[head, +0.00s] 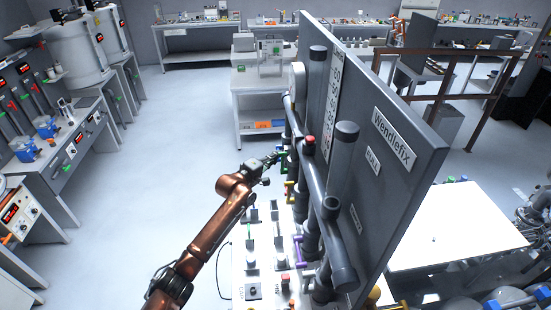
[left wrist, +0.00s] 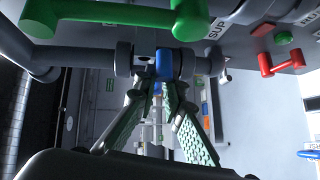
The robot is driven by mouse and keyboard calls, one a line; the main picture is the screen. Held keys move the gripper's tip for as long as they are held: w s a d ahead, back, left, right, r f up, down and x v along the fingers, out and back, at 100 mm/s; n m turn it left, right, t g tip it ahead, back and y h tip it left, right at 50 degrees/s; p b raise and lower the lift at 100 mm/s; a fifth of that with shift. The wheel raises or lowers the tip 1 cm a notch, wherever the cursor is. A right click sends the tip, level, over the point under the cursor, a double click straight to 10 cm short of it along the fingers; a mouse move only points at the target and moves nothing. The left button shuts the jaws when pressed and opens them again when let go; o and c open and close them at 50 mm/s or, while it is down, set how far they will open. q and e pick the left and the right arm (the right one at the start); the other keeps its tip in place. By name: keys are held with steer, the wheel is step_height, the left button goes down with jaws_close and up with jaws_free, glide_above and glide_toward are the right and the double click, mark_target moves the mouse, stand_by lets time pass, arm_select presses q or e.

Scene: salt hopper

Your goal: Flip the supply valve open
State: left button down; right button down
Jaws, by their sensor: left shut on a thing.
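My left gripper (head: 276,158) reaches the far end of the pipe panel. In the left wrist view its green-padded fingers (left wrist: 158,98) close on a blue valve lever (left wrist: 160,74), which hangs from a grey pipe. A "SUP" label (left wrist: 215,30) is on the panel just right of this valve. A green handle (left wrist: 190,18) is close above it in the wrist view. The blue lever is not clear in the head view, where the gripper and pipes crowd it. My right gripper is not in view.
A red handle (left wrist: 280,64) is at right in the wrist view. Open floor (head: 180,120) lies left of the panel.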

arm_select(q)
steer(key=shift+f, duration=0.1)
steer(key=r+n+g+p, duration=0.1)
steer(key=p, duration=0.2)
steer(key=r+n+g+p, duration=0.1)
steer(key=p, duration=0.3)
steer(key=r+g+y+p, duration=0.1)
steer(key=p, duration=0.2)
steer(key=shift+w+r+n+g, duration=0.1)
steer(key=shift+w+n+g, duration=0.25)
steer(key=shift+n+g, duration=0.05)
steer(key=shift+w+a+r+n+g+p, duration=0.2)
steer(key=shift+n+g+p, duration=0.25)
steer(key=shift+g, duration=0.35)
steer(key=shift+f, duration=0.1)
steer(key=c, duration=2.1)
jaws_free()
steer(key=shift+o, duration=0.3)
steer(key=shift+w+r, duration=0.1)
steer(key=shift+r, duration=0.1)
steer(key=v, duration=1.2)
